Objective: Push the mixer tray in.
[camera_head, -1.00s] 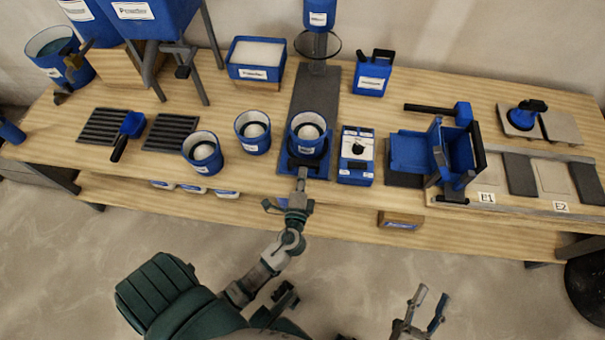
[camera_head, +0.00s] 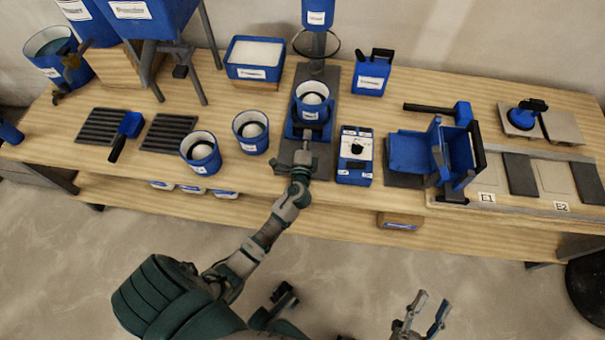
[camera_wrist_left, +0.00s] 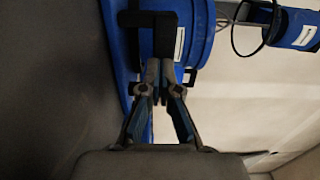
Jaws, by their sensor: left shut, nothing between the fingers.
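The blue mixer tray (camera_head: 291,131) sits on the dark base plate of the mixer, with a blue bucket (camera_head: 311,104) standing on it. The bucket has a pale round content. My left gripper (camera_head: 303,156) is shut and empty at the tray's front side. In the left wrist view, its closed fingertips (camera_wrist_left: 160,66) are right at a black handle-like part (camera_wrist_left: 150,20) in front of the blue bucket (camera_wrist_left: 192,40); exact contact is hard to tell. My right gripper (camera_head: 424,312) is open and empty, low in the view, away from the table.
The blue mixer head (camera_head: 319,16) and its ring (camera_head: 318,46) stand behind the bucket. Two more buckets (camera_head: 251,132) stand to the left. A blue and white scale (camera_head: 355,157) stands close on the right. The dark base plate (camera_head: 340,78) is bare behind the tray.

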